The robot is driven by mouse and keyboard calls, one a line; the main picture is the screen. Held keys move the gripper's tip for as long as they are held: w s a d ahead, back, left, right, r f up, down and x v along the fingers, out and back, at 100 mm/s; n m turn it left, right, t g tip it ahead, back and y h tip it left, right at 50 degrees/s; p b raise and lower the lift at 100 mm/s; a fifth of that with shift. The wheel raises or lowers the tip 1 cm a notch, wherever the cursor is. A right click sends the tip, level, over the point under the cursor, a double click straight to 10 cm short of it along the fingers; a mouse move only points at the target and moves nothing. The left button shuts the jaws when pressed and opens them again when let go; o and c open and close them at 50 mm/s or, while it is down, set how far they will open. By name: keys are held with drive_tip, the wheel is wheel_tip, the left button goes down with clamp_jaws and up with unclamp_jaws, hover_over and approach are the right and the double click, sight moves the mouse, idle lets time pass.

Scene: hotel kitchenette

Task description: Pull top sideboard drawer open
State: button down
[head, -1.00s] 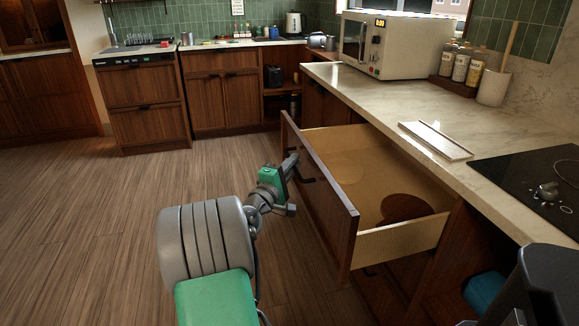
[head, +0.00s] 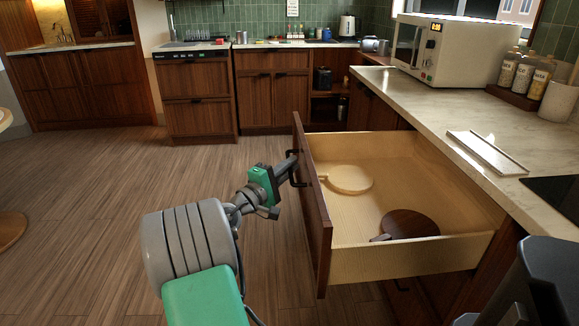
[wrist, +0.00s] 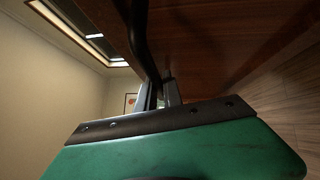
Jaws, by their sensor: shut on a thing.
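The top sideboard drawer (head: 410,258) stands well out from the cabinet under the counter in the head view. Its dark wooden front (head: 315,205) faces left. A dark bar handle (head: 294,175) sits on that front. My gripper (head: 292,165) is at the handle, shut on it. In the wrist view, the fingers (wrist: 160,95) close around the dark handle (wrist: 139,40) in front of the wood. Inside the drawer lie a light round board (head: 350,180) and a dark round board (head: 412,224).
The marble counter (head: 430,105) runs above the drawer, with a white tray (head: 487,152), microwave (head: 452,48) and jars (head: 525,72). A black hob (head: 555,200) is at the right. The wooden floor (head: 100,200) left of the drawer is clear.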

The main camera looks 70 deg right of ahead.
drive_tip(key=shift+w, duration=0.1)
drive_tip(key=c, duration=1.8)
unclamp_jaws()
drive_tip(key=b+v, duration=0.4)
drive_tip(key=v, duration=0.3)
drive_tip(key=shift+w+a+b, duration=0.15)
drive_tip(key=shift+a+b, duration=0.15)
drive_tip(key=shift+a, duration=0.1)
